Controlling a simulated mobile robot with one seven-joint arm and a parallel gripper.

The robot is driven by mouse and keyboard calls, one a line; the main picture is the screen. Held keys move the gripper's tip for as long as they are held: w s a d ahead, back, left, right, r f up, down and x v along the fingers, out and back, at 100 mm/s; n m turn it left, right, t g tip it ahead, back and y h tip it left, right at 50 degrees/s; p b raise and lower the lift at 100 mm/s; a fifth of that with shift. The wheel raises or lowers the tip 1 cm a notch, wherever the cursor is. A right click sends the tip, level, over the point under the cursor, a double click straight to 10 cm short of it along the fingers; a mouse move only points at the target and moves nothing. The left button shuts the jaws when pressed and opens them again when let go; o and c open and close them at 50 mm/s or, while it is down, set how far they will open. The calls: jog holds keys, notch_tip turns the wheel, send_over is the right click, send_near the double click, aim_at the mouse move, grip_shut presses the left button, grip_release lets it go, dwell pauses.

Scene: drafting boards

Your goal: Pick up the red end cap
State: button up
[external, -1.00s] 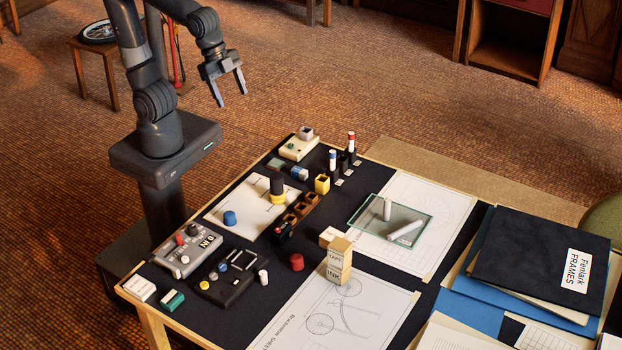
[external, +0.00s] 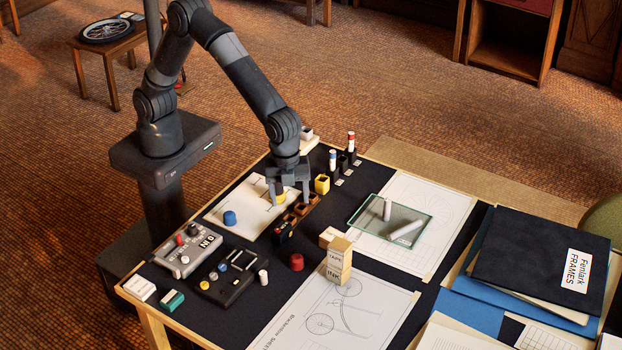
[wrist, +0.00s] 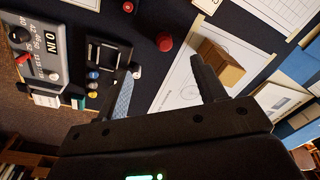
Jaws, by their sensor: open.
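The red end cap (external: 297,262) is a short red cylinder standing on the dark mat, left of a stack of cream boxes. In the wrist view the red end cap (wrist: 165,41) lies above the gap between the fingers, clear of both. My gripper (external: 289,203) is open, fingers pointing down, over the back left of the table, farther back than the cap. Its fingers also show in the wrist view (wrist: 158,68), with nothing visible held between them. In the external view a yellow-banded cylinder (external: 279,197) shows between the fingers, partly hidden by them; I cannot tell its distance from them.
The cream boxes (external: 339,264) stand close right of the cap. A dark control panel (external: 228,278) and white cylinder (external: 263,277) lie to its left. A glass tray (external: 365,215) is farther right.

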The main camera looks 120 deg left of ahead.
jog(key=m, duration=0.2)
send_near(297, 256)
jog(key=shift+g, duration=0.4)
jog(key=f, duration=1)
jog(key=shift+w+f, duration=0.15)
jog(key=shift+w, duration=0.15)
jog(key=c, duration=1.1)
